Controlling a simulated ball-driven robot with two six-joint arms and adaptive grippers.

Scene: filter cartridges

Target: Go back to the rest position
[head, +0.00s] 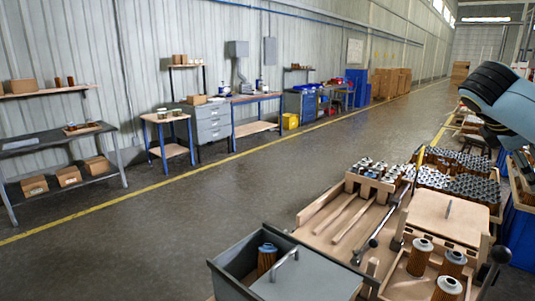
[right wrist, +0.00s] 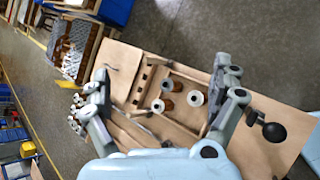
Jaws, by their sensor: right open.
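My right gripper (right wrist: 160,68) is open in the right wrist view, with its fingers spread wide above the wooden workstation. My right arm (head: 500,95) comes in at the upper right of the head view. Filter cartridges (head: 420,257) with orange-brown sides and pale caps stand upright in a wooden compartment (head: 395,285); they also show in the right wrist view (right wrist: 195,98). Another cartridge (head: 267,258) stands in a grey bin (head: 228,278). My left gripper is not in view.
A grey lid with a handle (head: 310,280) lies beside the bin's cartridge. A wooden rack (head: 372,180) holds several capped parts. A lever with a black ball (head: 499,255) rises at the right. Crates of cartridges (head: 460,180) stand behind. The floor (head: 200,215) to the left is clear.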

